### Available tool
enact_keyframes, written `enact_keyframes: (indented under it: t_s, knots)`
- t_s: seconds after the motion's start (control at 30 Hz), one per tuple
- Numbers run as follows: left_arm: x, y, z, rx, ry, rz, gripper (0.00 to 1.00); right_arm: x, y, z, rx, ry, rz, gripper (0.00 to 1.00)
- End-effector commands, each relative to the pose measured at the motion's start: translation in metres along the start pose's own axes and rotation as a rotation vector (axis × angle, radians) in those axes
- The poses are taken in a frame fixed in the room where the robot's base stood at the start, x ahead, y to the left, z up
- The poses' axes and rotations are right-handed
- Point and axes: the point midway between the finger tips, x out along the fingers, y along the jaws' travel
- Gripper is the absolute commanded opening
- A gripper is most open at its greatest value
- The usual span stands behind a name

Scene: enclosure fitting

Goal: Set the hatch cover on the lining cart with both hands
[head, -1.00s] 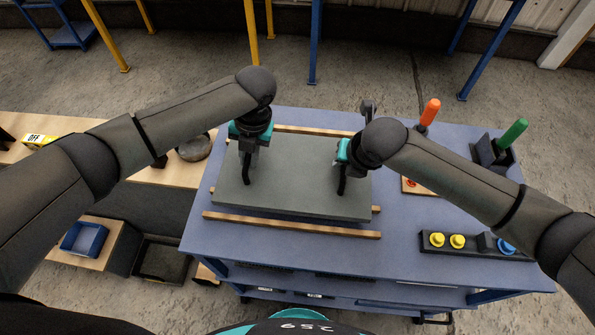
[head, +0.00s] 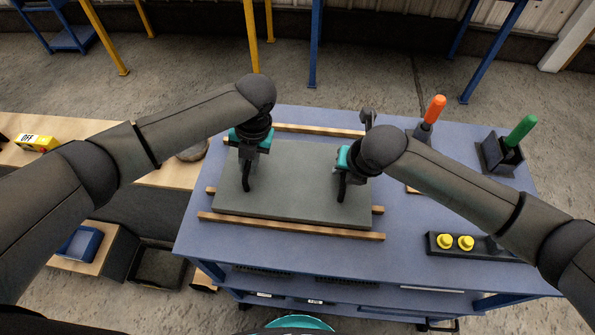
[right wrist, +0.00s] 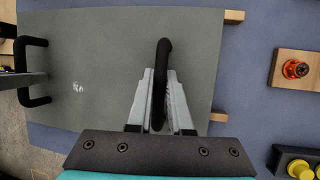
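The hatch cover (head: 290,185) is a flat grey panel with two black bar handles. It lies flat over the wooden strips (head: 290,226) on the blue lining cart (head: 300,252); whether it touches them I cannot tell. My left gripper (head: 247,163) is at the left handle (head: 246,183) and appears shut on it. My right gripper (head: 344,172) is at the right handle (head: 341,190). In the right wrist view its silver fingers (right wrist: 160,98) lie on both sides of the black handle (right wrist: 163,60), shut on it. Strip ends stick out past the cover's edge.
On the cart's right stand an orange-handled tool (head: 434,110), a green-handled tool in a holder (head: 520,130) and a black block with yellow knobs (head: 455,243). A wooden bench (head: 160,178) with a yellow OFF box (head: 37,143) is at left.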

Motion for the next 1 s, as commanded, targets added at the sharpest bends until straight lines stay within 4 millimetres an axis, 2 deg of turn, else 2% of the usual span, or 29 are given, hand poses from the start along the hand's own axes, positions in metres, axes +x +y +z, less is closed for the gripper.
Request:
enact_keyframes:
  t_s: [0.03,0.23,0.57,0.67,1.0]
  knots:
    - [0.0,0.001,0.0,-0.001,0.0,0.001,0.24,-0.001,-0.001,0.0,0.001,0.0,-0.001,0.24]
    - [-0.001,0.001,0.0,0.0,0.0,0.0,0.46,-0.001,0.0,0.0,0.0,0.0,-0.001,0.46]
    - [-0.005,0.0,0.001,0.0,-0.001,-0.001,0.47,-0.001,0.0,0.0,0.0,0.0,0.0,0.47]
    - [-0.017,0.0,0.001,0.001,-0.004,-0.002,0.47,-0.001,0.0,0.0,0.0,0.0,0.0,0.47]
    - [-0.088,0.0,0.001,0.001,-0.004,-0.001,0.47,-0.001,0.0,0.0,0.0,0.0,0.0,0.47]
